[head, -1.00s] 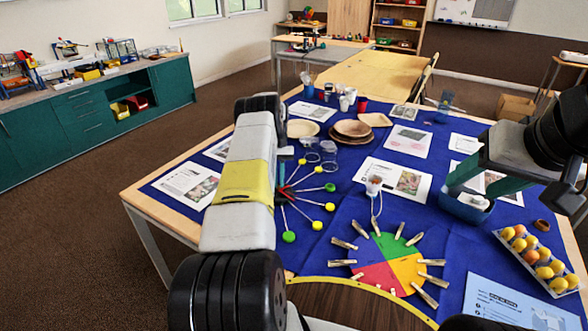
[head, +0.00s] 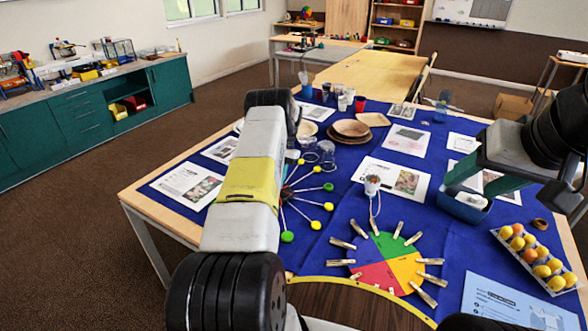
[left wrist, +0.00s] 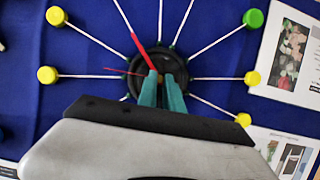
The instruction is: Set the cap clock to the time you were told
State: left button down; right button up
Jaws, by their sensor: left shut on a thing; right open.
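The cap clock lies on the blue cloth. In the left wrist view it shows its dark round hub (left wrist: 124,62), white spokes and several yellow and green caps. A thick red hand (left wrist: 142,48) points to the upper left, and a thin red hand (left wrist: 118,72) points left. My left gripper (left wrist: 161,84) is over the hub, shut on a clock hand; its fingertips hide which one. In the head view my left arm covers part of the clock; yellow caps (head: 328,187) and a green cap (head: 287,236) show. My right gripper (head: 485,182) is open and empty, above a blue bin.
A coloured disc (head: 385,262) with clothes pegs lies nearer me on the cloth. A tray of yellow and orange balls (head: 538,262), the blue bin (head: 460,207), plates (head: 350,130), cups and printed sheets (head: 190,182) stand around. Bare cloth lies between the disc and tray.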

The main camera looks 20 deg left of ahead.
pick_arm(q)
jog(key=shift+d+f, duration=0.1)
jog(key=shift+d, duration=0.05)
jog(key=c, duration=1.5)
grip_release()
jog(key=shift+v, duration=3.95)
